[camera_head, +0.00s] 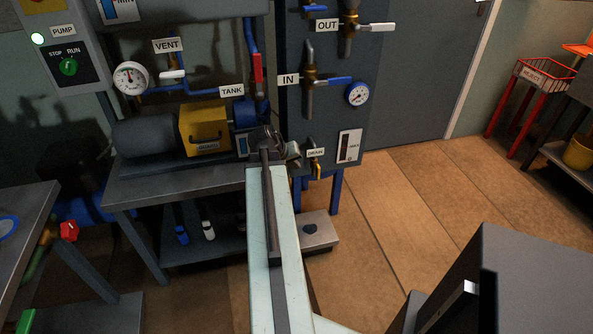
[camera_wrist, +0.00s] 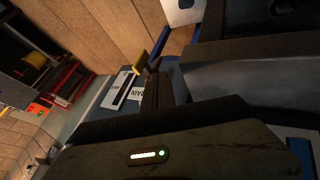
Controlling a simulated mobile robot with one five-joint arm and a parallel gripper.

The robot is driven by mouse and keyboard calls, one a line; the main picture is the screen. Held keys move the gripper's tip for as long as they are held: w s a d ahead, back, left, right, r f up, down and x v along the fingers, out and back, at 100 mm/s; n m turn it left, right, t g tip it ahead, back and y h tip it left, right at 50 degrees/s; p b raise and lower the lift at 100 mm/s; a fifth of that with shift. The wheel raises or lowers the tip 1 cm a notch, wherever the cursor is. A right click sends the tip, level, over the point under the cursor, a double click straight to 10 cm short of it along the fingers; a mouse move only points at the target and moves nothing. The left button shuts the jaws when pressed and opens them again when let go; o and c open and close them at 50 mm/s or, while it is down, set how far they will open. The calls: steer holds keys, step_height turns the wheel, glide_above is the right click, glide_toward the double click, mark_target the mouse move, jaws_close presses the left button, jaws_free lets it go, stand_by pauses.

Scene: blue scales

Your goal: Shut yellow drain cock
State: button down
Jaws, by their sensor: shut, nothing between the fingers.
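The yellow drain cock (camera_head: 318,171) is a small lever on the dark panel, just below the DRAIN label (camera_head: 316,153). In the head view the lever points roughly downward. In the wrist view its yellow handle (camera_wrist: 140,62) shows right beside my fingertips. My gripper (camera_head: 294,152) is shut and empty, just left of the drain cock in the head view. In the wrist view my gripper (camera_wrist: 152,70) partly covers the DRAIN label. I cannot tell whether the fingertips touch the handle. The cock's body is mostly hidden.
A white-handled OUT valve (camera_head: 376,27), a blue-handled IN valve (camera_head: 338,80) and a gauge (camera_head: 357,94) sit above on the panel. The yellow pump guard (camera_head: 207,128) stands left on the bench. A grey block (camera_head: 314,232) lies below. Open floor (camera_head: 420,200) lies right.

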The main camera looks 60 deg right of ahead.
mark_target(316, 171)
steer(key=shift+s+d+f+b, duration=0.65)
steer(key=shift+d+f, duration=0.25)
steer(key=shift+d, duration=0.15)
steer(key=shift+s+d+f+b, duration=0.7)
steer(key=shift+d+f, duration=0.15)
steer(key=shift+d, duration=0.25)
steer(key=shift+s+d+f+b, duration=0.65)
steer(key=shift+d+f, duration=0.25)
steer(key=shift+d, duration=0.15)
steer(key=shift+w+r+p, duration=0.15)
steer(key=shift+p, duration=0.15)
